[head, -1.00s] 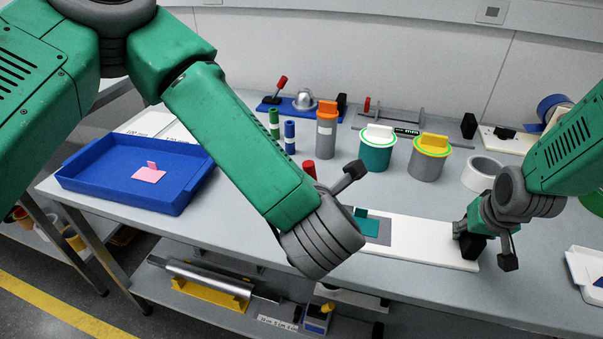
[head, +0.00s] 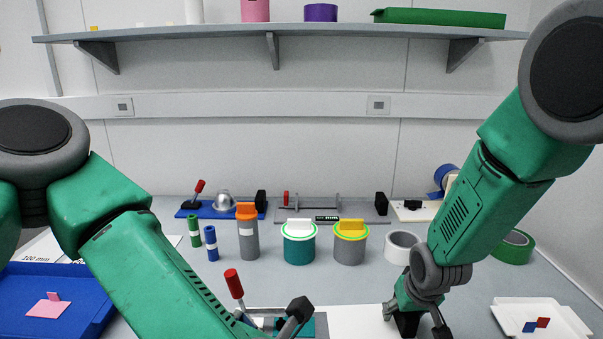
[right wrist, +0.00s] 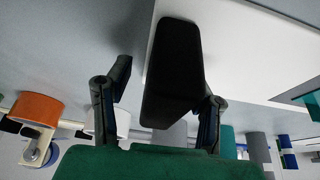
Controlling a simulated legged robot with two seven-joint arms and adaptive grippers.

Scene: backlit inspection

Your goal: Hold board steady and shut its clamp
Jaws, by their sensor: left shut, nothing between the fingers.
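A white board (head: 362,322) lies along the front of the bench, cut off by the bottom edge in the head view. A clamp lever with a red handle (head: 234,283) stands nearly upright at its left, leaning slightly left; its base is mostly hidden. A teal piece (head: 321,325) lies beside it. My left gripper (head: 296,312) is shut and empty, just right of the lever. My right gripper (head: 417,322) is at the board's right part. In the right wrist view its fingers (right wrist: 163,88) straddle a black block (right wrist: 172,70) on the board, with a gap on the left.
A blue tray (head: 20,289) is at the left and a white tray (head: 552,302) at the right. Canisters (head: 299,246), a tape roll (head: 401,247) and other fixtures (head: 220,206) stand behind. A shelf (head: 270,31) hangs above.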

